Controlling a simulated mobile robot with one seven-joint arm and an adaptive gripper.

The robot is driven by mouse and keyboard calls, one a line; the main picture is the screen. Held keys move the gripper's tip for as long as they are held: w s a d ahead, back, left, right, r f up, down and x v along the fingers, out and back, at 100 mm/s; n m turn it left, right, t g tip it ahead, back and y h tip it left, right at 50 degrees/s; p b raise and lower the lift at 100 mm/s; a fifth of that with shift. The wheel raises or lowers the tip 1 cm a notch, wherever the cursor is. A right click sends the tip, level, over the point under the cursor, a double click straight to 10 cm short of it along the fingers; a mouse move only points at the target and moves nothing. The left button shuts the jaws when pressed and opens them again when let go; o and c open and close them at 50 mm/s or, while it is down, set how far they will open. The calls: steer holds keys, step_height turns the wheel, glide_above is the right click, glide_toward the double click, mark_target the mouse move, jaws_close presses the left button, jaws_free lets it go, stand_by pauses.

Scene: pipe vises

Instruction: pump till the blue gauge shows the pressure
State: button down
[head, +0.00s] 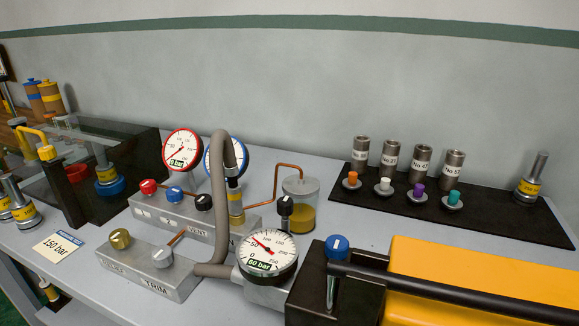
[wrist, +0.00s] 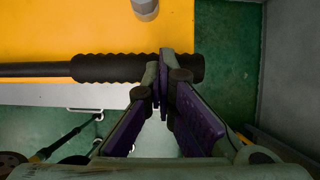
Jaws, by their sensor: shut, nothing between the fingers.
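The blue-rimmed gauge (head: 222,158) stands behind the grey hose, which hides much of its face; I cannot read it. The hand pump has a yellow body (head: 465,275), a black lever (head: 450,294) and a blue knob (head: 338,247). The gauge at the pump (head: 267,254) shows 60 bar. A card (head: 57,246) reads 150 bar. In the wrist view, my gripper (wrist: 163,62) is shut and empty, its fingertips over the lever's black ribbed grip (wrist: 110,67); I cannot tell whether they touch it. The gripper is out of the head view.
A red-rimmed gauge (head: 182,149) reads 0 bar. A valve block (head: 180,222) carries red, blue and black knobs. A trim block (head: 150,268) sits in front. A black mat (head: 480,210) with metal cylinders and coloured plugs lies at the back right. A dark see-through guard (head: 120,150) stands left.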

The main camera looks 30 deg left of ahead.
steer(key=r+p, duration=0.1)
steer(key=r, duration=0.2)
steer(key=r+p, duration=0.1)
steer(key=r, duration=0.1)
steer(key=shift+a+p, duration=0.25)
steer(key=shift+p, duration=0.1)
step_height(320, 180, up, 8)
steer(key=a+p, duration=0.2)
steer(key=p, duration=0.3)
steer(key=shift+a+r, duration=0.15)
steer(key=shift+r, duration=0.05)
